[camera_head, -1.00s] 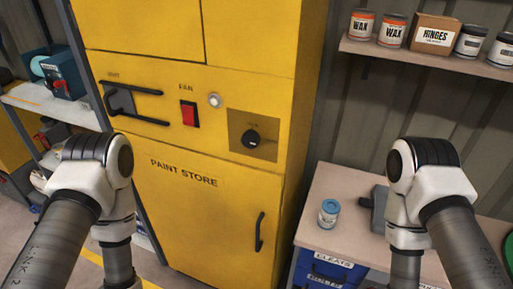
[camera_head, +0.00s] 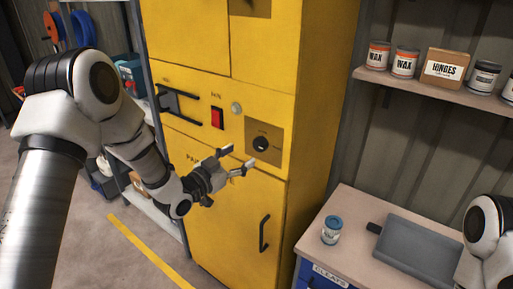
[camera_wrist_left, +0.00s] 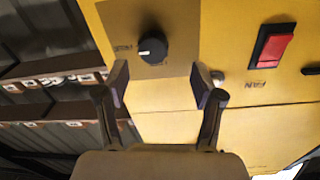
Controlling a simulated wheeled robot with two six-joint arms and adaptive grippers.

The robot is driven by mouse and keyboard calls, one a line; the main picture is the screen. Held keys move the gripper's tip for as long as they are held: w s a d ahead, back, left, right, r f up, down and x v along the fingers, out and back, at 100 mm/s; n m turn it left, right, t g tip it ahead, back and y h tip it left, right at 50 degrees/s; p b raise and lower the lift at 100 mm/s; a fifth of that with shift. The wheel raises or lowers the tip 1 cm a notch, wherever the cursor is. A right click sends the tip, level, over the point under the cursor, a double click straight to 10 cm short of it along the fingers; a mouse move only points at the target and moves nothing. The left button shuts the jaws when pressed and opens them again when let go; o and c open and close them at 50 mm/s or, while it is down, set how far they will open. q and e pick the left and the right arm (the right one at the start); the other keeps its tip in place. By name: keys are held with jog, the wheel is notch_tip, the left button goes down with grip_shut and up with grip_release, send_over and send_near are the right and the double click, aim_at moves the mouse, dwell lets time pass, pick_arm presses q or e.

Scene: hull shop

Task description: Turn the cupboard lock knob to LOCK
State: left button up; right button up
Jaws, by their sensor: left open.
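The lock knob (camera_head: 261,144) is a black round knob on a brownish square plate (camera_head: 273,157) on the front of the yellow cupboard (camera_head: 225,215). It also shows in the left wrist view (camera_wrist_left: 153,49), upside down, with a white mark towards the left; the plate's lettering is too small to read. My left gripper (camera_head: 241,157) is open and empty, just left of and below the knob. In the left wrist view its two fingers (camera_wrist_left: 158,78) are spread, with the knob beyond the gap between them and apart from them. My right gripper is out of view.
A red FAN switch (camera_head: 217,118), a round pale button (camera_head: 237,108) and a black lever handle (camera_head: 178,104) sit left of the knob. A door handle (camera_head: 264,233) is below. A bench (camera_head: 350,208) with a blue-lidded jar (camera_head: 331,230) stands at the right.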

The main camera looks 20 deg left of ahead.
aim_at(257, 146)
pick_arm(q)
jog(key=w+d, duration=0.1)
jog(key=w+d+p, duration=0.1)
jog(key=w, duration=0.1)
jog(key=w+d+p, duration=0.1)
jog(key=w+d, duration=0.1)
jog(key=shift+r, duration=0.35)
jog(key=shift+w+a+f, duration=0.1)
jog(key=shift+w+a, duration=0.05)
jog(key=shift+w, duration=0.15)
jog(key=shift+w+a+f, duration=0.1)
jog(key=shift+a+f, duration=0.05)
jog(key=shift+a, duration=0.15)
jog(key=shift+d, duration=0.2)
jog(key=c, duration=1.1)
jog(key=shift+c, duration=0.2)
